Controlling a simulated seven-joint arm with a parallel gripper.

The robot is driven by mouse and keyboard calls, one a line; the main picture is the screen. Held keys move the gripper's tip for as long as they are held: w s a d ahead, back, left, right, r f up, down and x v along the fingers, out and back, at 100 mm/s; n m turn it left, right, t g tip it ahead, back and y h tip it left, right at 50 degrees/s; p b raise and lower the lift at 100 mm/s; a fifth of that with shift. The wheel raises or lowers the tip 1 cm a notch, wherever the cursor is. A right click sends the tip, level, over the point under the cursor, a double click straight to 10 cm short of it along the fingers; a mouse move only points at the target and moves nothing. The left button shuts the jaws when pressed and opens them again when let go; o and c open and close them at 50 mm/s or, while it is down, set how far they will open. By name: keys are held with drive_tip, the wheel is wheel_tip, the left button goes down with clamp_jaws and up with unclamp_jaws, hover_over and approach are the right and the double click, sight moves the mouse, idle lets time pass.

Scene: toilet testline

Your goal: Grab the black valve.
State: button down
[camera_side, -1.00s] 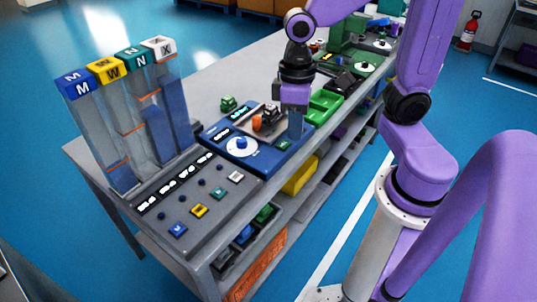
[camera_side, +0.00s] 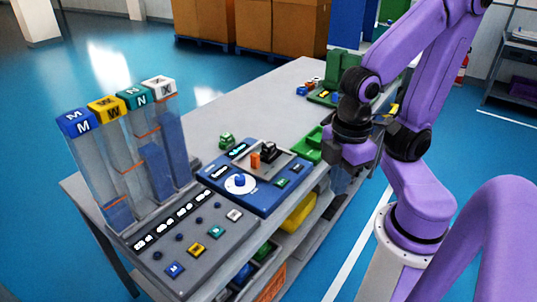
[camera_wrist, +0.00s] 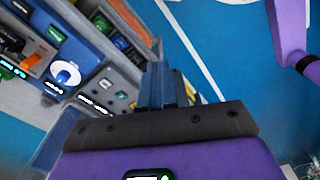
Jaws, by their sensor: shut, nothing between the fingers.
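A black valve-like part (camera_side: 268,151) stands on a grey tray (camera_side: 284,160) on the blue station, beside an orange part (camera_side: 255,161). At the upper left of the wrist view a dark part (camera_wrist: 10,42) shows, cut by the picture edge; I cannot tell if it is the same one. My gripper (camera_side: 339,184) is right of the blue station, by the bench's front edge, apart from the black part. In the wrist view its fingers (camera_wrist: 165,82) are together with nothing between them. They hide part of the bench behind them.
The blue station (camera_side: 243,189) has a white dial with a blue knob. A small green part (camera_side: 226,141) stands left on the bench. Tall clear columns (camera_side: 130,165) rise at the left. Bare grey bench lies behind the station.

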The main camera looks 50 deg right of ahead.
idle(0.3)
drive_tip(key=c, duration=0.6)
unclamp_jaws()
drive_tip(key=shift+w, duration=0.1)
